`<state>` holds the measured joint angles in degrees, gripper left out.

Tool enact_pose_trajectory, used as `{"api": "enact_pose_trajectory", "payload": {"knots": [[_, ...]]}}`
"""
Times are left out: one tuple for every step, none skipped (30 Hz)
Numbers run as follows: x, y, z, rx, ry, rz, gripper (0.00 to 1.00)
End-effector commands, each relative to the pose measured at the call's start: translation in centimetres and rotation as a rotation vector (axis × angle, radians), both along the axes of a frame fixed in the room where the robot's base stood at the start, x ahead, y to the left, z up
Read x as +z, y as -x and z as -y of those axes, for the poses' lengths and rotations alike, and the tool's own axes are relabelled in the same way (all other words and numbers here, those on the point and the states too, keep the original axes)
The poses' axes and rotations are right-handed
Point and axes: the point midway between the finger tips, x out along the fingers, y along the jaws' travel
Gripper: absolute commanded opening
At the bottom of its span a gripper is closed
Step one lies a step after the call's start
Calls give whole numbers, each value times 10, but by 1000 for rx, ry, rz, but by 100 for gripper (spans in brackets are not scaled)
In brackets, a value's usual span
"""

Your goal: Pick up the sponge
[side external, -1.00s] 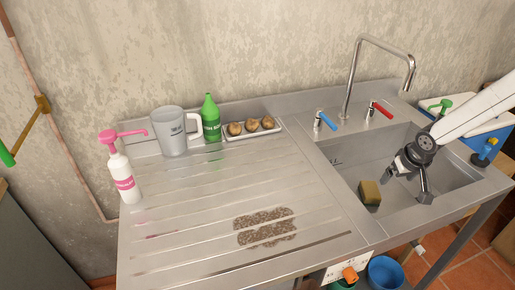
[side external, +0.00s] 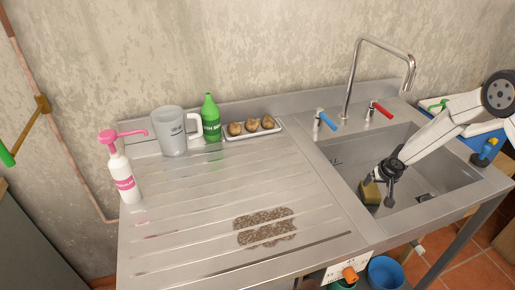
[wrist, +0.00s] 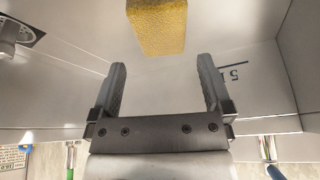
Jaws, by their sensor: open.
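The sponge (side external: 370,194) is a yellow and dark green block standing in the sink basin, near its left wall. In the side view my gripper (side external: 378,190) is low in the basin, beside the sponge and partly in front of it. In the wrist view the sponge (wrist: 157,27) shows its yellow face at the top, beyond the fingertips and between their lines. My gripper (wrist: 162,75) is open, with nothing between its two dark fingers. I see a gap between the fingertips and the sponge in the wrist view.
The steel sink (side external: 437,205) has walls close around the gripper. A tall tap (side external: 350,75) rises behind it, with blue (side external: 325,121) and red (side external: 381,110) handles. The ribbed drainboard (side external: 200,230) on the left holds a jug, bottles, a tray and a gritty brown patch.

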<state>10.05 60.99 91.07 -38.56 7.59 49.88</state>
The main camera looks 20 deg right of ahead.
Motion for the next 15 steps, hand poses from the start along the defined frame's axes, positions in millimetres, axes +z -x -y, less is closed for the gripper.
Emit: {"api": "enact_pose_trajectory", "payload": {"knots": [[0, 0, 0, 0, 0, 0, 100], [0, 0, 0, 0, 0, 0, 100], [-1, 0, 0, 0, 0, 0, 100], [-2, -1, 0, 0, 0, 0, 100], [-3, -1, 1, 0, 0, 0, 100], [-4, -2, 1, 0, 0, 0, 100], [-6, -3, 1, 0, 0, 1, 100], [-8, -3, 1, 0, 0, 0, 100], [-11, -4, 2, 0, 0, -1, 100], [-13, -5, 2, 0, 0, -1, 100], [-14, -6, 2, 0, 0, 0, 100], [-17, -7, 3, 0, 0, 0, 100], [-19, -7, 3, 0, 0, 0, 100], [-20, -8, 3, 0, 0, -1, 100], [-22, -8, 3, 0, 0, 0, 100]]}}
